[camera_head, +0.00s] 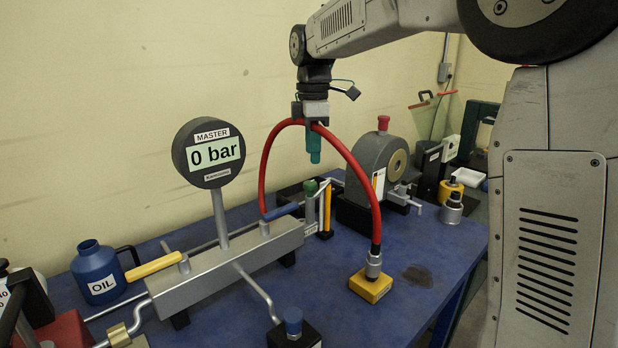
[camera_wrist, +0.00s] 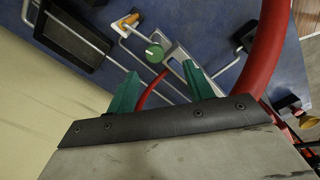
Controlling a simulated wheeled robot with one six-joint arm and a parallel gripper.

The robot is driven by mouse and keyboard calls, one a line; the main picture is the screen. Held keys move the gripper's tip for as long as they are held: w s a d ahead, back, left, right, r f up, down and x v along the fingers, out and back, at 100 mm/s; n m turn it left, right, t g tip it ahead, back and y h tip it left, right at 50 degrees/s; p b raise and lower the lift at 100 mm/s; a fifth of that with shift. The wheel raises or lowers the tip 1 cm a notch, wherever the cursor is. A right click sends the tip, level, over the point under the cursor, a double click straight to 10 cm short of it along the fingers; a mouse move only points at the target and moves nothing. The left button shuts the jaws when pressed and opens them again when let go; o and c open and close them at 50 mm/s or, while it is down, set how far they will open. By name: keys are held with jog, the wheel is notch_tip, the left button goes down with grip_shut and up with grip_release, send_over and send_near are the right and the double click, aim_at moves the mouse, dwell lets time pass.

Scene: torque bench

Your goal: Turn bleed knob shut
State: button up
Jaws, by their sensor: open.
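A round green knob (camera_head: 310,187) stands on the grey metal block (camera_head: 245,262) and is most likely the bleed knob; I see no label on it. It also shows in the wrist view (camera_wrist: 155,53), beyond and between my fingertips. My gripper (camera_head: 314,160) has green fingers pointing down and hangs above the knob, apart from it. In the wrist view my gripper (camera_wrist: 160,72) is open, with nothing between its fingers. The round gauge (camera_head: 208,153) on the block reads 0 bar.
A red hose (camera_head: 352,165) arches close by my gripper down to a yellow block (camera_head: 370,285). A yellow handle (camera_head: 154,266) and a blue handle (camera_head: 282,211) stick out from the block. A blue oil can (camera_head: 96,272) stands left. A grey machine (camera_head: 377,160) stands right.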

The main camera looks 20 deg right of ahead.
aim_at(310, 182)
jog(key=shift+w+a+f, duration=0.1)
jog(key=shift+w+f, duration=0.1)
jog(key=shift+w, duration=0.3)
jog(key=shift+w+f+n, duration=0.1)
jog(key=shift+f+n, duration=0.2)
notch_tip(310, 182, down, 7)
jog(key=shift+f, duration=0.1)
jog(key=shift+c, duration=0.3)
jog(key=c, duration=0.9)
